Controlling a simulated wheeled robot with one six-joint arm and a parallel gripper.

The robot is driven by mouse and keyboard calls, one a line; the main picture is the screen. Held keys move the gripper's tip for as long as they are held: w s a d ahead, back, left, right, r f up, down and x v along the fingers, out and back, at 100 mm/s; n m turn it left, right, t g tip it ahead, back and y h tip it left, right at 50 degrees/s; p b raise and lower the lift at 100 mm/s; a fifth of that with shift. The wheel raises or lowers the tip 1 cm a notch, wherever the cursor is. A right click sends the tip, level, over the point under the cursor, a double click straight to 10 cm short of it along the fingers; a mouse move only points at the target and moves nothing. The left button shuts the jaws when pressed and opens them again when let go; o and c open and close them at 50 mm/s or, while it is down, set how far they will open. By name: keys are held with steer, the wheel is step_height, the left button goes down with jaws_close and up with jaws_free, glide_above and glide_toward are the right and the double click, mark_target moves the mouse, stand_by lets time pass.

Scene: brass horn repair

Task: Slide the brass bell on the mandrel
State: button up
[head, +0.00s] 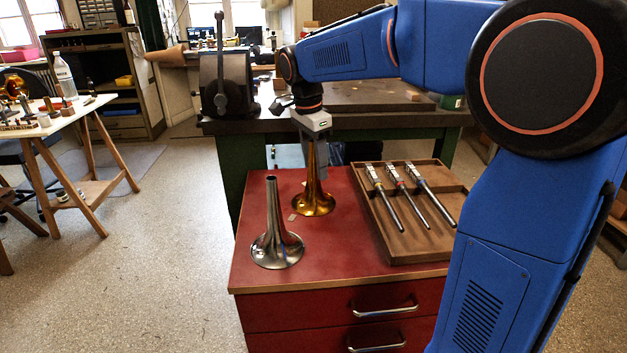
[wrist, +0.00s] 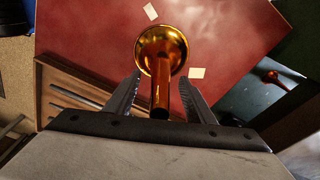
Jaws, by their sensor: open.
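The brass bell (head: 313,203) stands flared end down on the red cabinet top, its narrow tube pointing up. It also shows in the wrist view (wrist: 162,52). My gripper (wrist: 160,84) is open, with one finger on each side of the bell's tube. In the head view my gripper (head: 314,155) hides the top of the tube. A tan cone (head: 165,53) points left at the back left; it may be the mandrel, but I cannot tell.
A silver bell (head: 276,240) stands upright on the red cabinet (head: 340,268), front left of the brass one. A wooden tray (head: 371,220) with three rod-like tools lies to the right. A vise (head: 226,85) stands on the green bench behind. Open floor lies left.

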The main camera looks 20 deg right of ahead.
steer(key=shift+c, duration=0.7)
jaws_close()
steer(key=shift+r, duration=0.1)
